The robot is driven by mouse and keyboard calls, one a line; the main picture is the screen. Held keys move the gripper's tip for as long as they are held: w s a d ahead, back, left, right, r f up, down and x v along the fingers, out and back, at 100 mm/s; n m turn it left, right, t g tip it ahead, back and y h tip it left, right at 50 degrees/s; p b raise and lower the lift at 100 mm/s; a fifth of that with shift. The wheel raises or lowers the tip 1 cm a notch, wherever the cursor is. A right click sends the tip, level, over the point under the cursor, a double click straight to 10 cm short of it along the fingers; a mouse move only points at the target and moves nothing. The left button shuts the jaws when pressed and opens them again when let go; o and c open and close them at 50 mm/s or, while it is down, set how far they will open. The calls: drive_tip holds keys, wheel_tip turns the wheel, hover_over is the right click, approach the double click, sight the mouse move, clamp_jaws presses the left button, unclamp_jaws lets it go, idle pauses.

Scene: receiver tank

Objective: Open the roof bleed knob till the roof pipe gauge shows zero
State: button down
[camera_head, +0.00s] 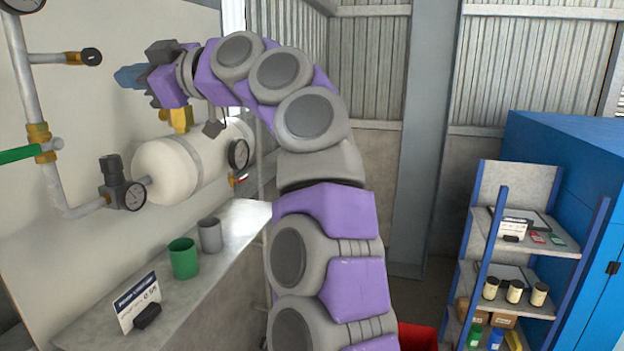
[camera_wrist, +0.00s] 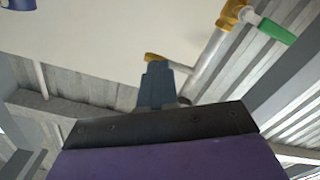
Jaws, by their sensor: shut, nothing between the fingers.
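My gripper (camera_head: 130,76) has blue fingers, pressed together and empty, pointing left at the upper left in the head view. In that view a black round knob (camera_head: 91,57) sits on a brass fitting (camera_head: 74,58), on a short branch of the grey wall pipe (camera_head: 28,98). It appears to be the bleed knob. The fingertips are just right of and below it, apart in the picture. In the wrist view the fingers (camera_wrist: 157,86) point at a brass fitting (camera_wrist: 152,57); the knob cannot be made out there. A gauge (camera_head: 22,4) above the pipe is mostly cut off and unreadable.
A green-handled valve (camera_head: 20,153) and a regulator with gauge (camera_head: 134,196) are lower on the pipe. A white tank (camera_head: 168,170) with its gauge (camera_head: 238,154) lies below my arm. The ledge holds green (camera_head: 184,258) and grey (camera_head: 210,235) cups and a sign (camera_head: 137,303).

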sight(92, 57)
drive_tip(key=a+p, duration=0.1)
drive_tip(key=w+a+p, duration=0.1)
drive_tip(key=a, duration=0.1)
drive_tip(key=a+r+p, duration=0.1)
drive_tip(key=p, duration=0.1)
drive_tip(key=shift+w+a+r, duration=0.1)
drive_tip(key=shift+w+a, duration=0.05)
drive_tip(key=shift+w, duration=0.15)
idle(0.9)
drive_tip(key=shift+w, duration=0.2)
drive_tip(key=shift+w+r+p, duration=0.15)
drive_tip(key=shift+r+p, duration=0.1)
drive_tip(key=shift+p, duration=0.15)
idle(0.4)
drive_tip(key=shift+w+f, duration=0.1)
drive_tip(key=shift+f, duration=0.25)
idle(0.4)
drive_tip(key=shift+f+b, duration=0.1)
drive_tip(key=shift+b, duration=0.2)
